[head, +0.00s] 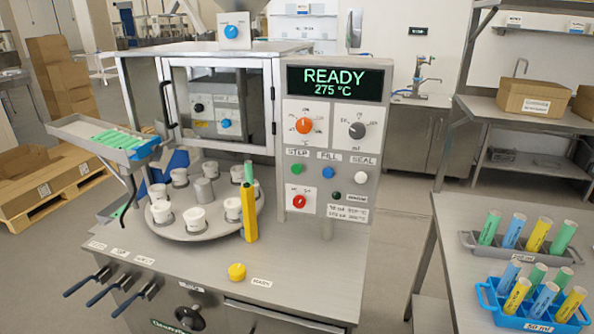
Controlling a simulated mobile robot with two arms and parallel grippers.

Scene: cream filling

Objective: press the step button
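The step button is a green round button (297,170) on the grey control panel (313,217), under a label that reads STEP. To its right are a blue button (328,172) under FILL and a white button (362,174) under SEAL. The panel display (335,83) reads READY 275 °C. Nothing covers the green button. Neither of my grippers shows in the head view.
Left of the panel is a round turntable (197,230) with several white cups and a tall yellow post (249,214). A yellow knob (237,272) sits on the front worktop. A side table at right holds a blue rack (512,318) of coloured tubes.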

